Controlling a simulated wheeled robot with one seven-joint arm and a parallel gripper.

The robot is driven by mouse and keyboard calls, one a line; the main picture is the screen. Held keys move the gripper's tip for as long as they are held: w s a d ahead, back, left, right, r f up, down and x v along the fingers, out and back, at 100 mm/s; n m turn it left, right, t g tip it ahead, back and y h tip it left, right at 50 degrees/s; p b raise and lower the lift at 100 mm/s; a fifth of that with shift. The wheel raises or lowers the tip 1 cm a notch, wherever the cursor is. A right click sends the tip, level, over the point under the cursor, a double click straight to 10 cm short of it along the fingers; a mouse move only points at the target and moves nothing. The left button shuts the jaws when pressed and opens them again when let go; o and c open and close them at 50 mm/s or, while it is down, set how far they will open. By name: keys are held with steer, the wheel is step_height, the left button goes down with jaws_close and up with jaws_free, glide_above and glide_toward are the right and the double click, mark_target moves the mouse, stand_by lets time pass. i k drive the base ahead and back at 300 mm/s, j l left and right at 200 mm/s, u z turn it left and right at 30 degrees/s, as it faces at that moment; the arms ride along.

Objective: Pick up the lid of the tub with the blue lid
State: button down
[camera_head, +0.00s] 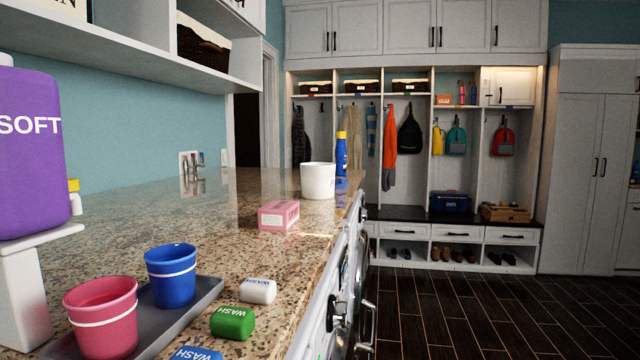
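I see no tub that clearly has a blue lid. A white tub (318,181) stands upright on the granite counter (240,205), toward its far right edge. A dark blue box (449,202) with a pale label sits on the bench under the coat cubbies across the room. I cannot tell whether its top is a separate lid. My gripper is not in view.
A pink box (279,215), a white block (258,290), a green block (232,323), and red (101,317) and blue (170,275) cups on a grey tray (206,297) stand nearer. A purple bottle (30,165) stands left. Dark floor (480,310) is clear at right.

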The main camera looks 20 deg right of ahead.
mark_target(341, 183)
steer(key=i+l+u, duration=0.1)
steer(key=l, duration=0.3)
steer(key=i+l+u, duration=0.1)
steer(key=l, duration=0.35)
steer(key=i+l+u, duration=0.1)
steer(key=i+l, duration=0.15)
steer(key=l, duration=0.2)
steer(key=i+l+u, duration=0.1)
steer(key=l, duration=0.35)
steer(key=i+l+u, duration=0.1)
steer(key=l, duration=0.35)
steer(key=i+l+u, duration=0.1)
steer(key=l, duration=0.35)
